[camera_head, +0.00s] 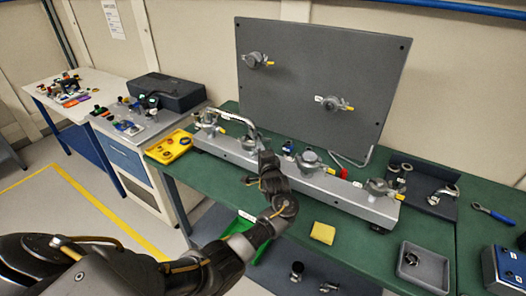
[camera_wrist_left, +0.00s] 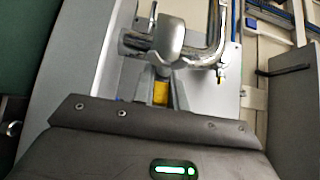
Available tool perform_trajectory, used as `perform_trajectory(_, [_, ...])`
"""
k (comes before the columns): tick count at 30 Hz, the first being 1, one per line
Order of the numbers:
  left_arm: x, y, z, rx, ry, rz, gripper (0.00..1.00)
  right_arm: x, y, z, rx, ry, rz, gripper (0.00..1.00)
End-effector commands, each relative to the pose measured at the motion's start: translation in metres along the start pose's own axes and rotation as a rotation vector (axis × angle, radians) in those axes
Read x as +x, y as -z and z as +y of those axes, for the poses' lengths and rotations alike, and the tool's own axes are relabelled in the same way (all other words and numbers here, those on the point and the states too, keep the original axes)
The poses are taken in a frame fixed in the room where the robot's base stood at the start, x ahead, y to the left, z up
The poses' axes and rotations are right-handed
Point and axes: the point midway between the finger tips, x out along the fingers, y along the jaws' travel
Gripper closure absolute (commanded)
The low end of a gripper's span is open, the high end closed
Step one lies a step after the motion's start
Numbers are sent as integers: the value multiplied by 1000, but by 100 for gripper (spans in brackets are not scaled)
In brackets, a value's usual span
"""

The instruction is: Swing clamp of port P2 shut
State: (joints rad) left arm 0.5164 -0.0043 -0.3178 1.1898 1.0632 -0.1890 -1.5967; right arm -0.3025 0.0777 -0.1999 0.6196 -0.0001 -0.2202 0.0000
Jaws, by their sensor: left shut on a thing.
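The port at my left gripper (camera_head: 264,152) is a grey metal fitting (camera_head: 248,143) on the long light-grey manifold (camera_head: 345,192); I cannot read its label. A bent silver pipe (camera_head: 240,118) runs into it. In the left wrist view the gripper (camera_wrist_left: 160,98) is shut on a yellow clamp lever (camera_wrist_left: 160,93), just below the round metal clamp body (camera_wrist_left: 168,38). The bent pipe (camera_wrist_left: 215,50) shows beside the clamp. The gripper hides part of this port in the head view, and I cannot tell how far its clamp is swung. My right gripper is not in view.
The manifold stands on a green bench (camera_head: 285,222), with other clamped ports (camera_head: 310,160) along it. A dark upright panel (camera_head: 320,75) rises behind. A yellow tray (camera_head: 169,147) lies at the left, a yellow sponge (camera_head: 323,233) and a grey tray (camera_head: 423,268) at the front right.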

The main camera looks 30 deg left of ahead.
Motion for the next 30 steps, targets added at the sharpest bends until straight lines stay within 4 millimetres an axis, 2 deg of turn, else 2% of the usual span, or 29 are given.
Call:
perform_trajectory(6, [0,1,0,-1,0,3,100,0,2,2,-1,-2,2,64])
perform_trajectory(7, [0,1,0,-1,0,3,84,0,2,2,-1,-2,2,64])
perform_trajectory(12, [0,1,0,-1,0,2,64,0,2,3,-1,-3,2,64])
perform_trajectory(20, [-1,0,0,-1,1,2,64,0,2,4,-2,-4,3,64])
perform_trajectory(23, [-7,1,1,0,0,4,64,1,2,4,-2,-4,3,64])
perform_trajectory(26, [-21,1,2,-2,0,4,64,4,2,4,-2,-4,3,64])
perform_trajectory(30, [-49,2,2,-4,-1,6,64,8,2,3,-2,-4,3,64])
